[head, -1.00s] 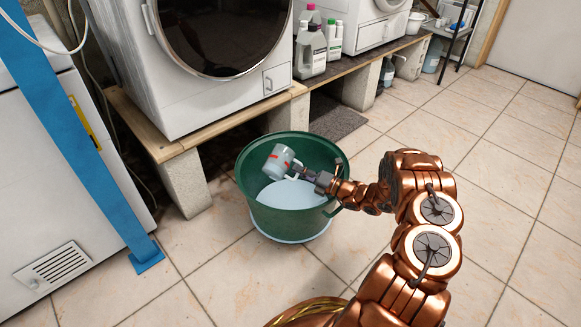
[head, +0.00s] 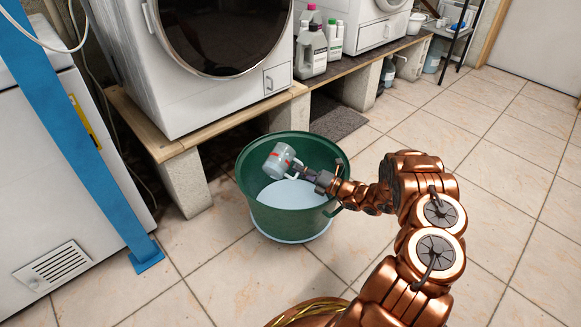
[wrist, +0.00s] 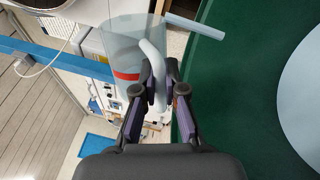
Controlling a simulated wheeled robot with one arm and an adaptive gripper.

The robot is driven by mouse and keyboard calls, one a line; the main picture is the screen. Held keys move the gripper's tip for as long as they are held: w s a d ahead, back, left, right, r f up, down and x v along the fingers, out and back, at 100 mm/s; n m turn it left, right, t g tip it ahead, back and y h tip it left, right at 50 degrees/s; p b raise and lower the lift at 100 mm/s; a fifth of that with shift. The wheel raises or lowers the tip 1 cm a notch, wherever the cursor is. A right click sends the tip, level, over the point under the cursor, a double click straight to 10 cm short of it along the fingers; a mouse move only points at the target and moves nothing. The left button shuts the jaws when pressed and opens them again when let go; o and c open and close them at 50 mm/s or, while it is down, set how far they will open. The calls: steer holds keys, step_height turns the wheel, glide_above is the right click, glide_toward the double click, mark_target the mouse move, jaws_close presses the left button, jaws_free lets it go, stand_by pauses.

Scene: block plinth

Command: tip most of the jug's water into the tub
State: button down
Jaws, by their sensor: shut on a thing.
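The jug (head: 277,160) is a small clear vessel with a red band and a pale handle. It is tilted over the green tub (head: 334,168), with its mouth toward the lower left. My gripper (head: 316,178) is shut on the jug's handle. In the wrist view the fingers (wrist: 152,88) close around the pale handle, and the jug (wrist: 130,45) shows clear walls above its red band. A pale blue bar shape, perhaps a stream, shows beside it. The tub holds a pale blue pool of water (head: 288,204). How much water is in the jug I cannot tell.
The tub stands on the tiled floor (head: 400,120). A washing machine (head: 165,95) rests on a wooden plinth with block legs (head: 184,184) behind it. Bottles (head: 312,50) stand on the plinth. A white appliance (head: 60,200) with a blue strap is at left. Floor to the right is clear.

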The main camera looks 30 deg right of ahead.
steer(key=shift+w+d+f+m+p, duration=0.15)
steer(key=shift+d+f+m+p, duration=0.25)
steer(key=shift+p, duration=0.65)
stand_by(0.4)
steer(key=shift+a+r+b, duration=0.15)
steer(key=shift+a+b, duration=0.05)
steer(key=shift+b, duration=0.25)
steer(key=shift+a+r+n+b, duration=0.3)
steer(key=shift+r+b, duration=0.1)
steer(key=shift+b, duration=0.15)
steer(key=shift+t, duration=0.3)
steer(key=shift+d+f+n+h+p, duration=0.3)
steer(key=shift+d+f+n+p, duration=0.2)
steer(key=shift+f+n, duration=0.3)
steer(key=shift+r, duration=0.1)
steer(key=shift+s+n, duration=0.2)
steer(key=shift+n, duration=0.1)
